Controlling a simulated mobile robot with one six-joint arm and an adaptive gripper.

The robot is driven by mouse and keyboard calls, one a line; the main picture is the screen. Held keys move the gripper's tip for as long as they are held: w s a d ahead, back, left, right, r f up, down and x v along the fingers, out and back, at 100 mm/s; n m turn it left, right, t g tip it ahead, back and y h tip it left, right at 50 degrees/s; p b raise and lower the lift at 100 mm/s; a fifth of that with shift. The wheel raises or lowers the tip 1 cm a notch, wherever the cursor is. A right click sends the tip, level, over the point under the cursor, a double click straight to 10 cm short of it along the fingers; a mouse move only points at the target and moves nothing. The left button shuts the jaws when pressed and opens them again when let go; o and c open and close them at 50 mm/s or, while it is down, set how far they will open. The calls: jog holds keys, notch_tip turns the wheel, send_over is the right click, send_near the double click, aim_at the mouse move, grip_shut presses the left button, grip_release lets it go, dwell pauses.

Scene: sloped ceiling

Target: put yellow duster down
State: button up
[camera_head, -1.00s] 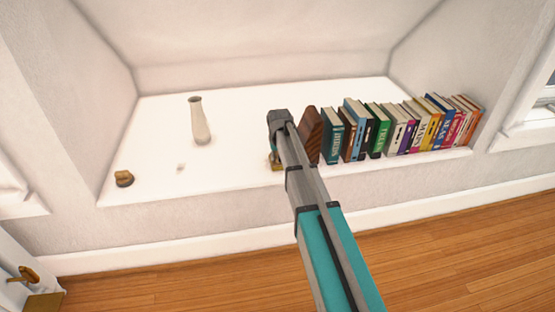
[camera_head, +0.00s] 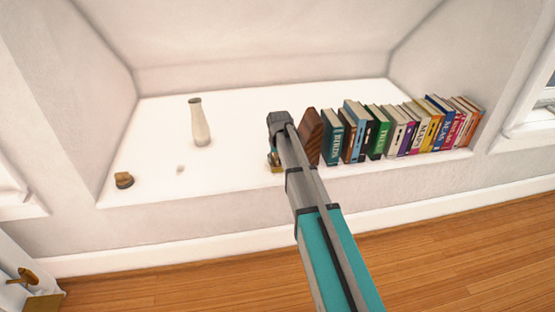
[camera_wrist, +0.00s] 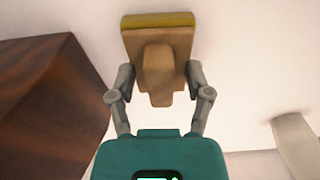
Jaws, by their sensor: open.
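The yellow duster (camera_wrist: 158,55), a wooden block with a yellow face and a tan handle, is between the two fingers of my gripper (camera_wrist: 159,80) in the wrist view. My gripper is open, with a finger on each side of the handle. In the head view, the duster (camera_head: 277,169) shows as a small yellowish piece on the white ledge, mostly hidden under my gripper (camera_head: 274,157). It appears to rest on the ledge near the front edge.
A dark wooden block (camera_head: 311,136) and a row of books (camera_head: 400,128) stand close on the right. A pale vase (camera_head: 200,122) stands to the left. A small brown-yellow object (camera_head: 124,180) and a tiny white piece (camera_head: 181,168) lie farther left. The ledge (camera_head: 240,165) between is clear.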

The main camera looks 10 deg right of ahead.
jog(key=shift+r, duration=0.15)
notch_tip(320, 180, up, 12)
jog(key=s+p, duration=0.1)
jog(key=p, duration=1.1)
jog(key=shift+s, duration=0.4)
jog(key=s+g, duration=0.1)
jog(key=s, duration=2.6)
jog(key=shift+f+g, duration=0.2)
jog(key=shift+g, duration=0.2)
notch_tip(320, 180, up, 30)
jog(key=p, duration=2.9)
jog(key=shift+f+p, duration=0.25)
jog(key=shift+p, duration=0.05)
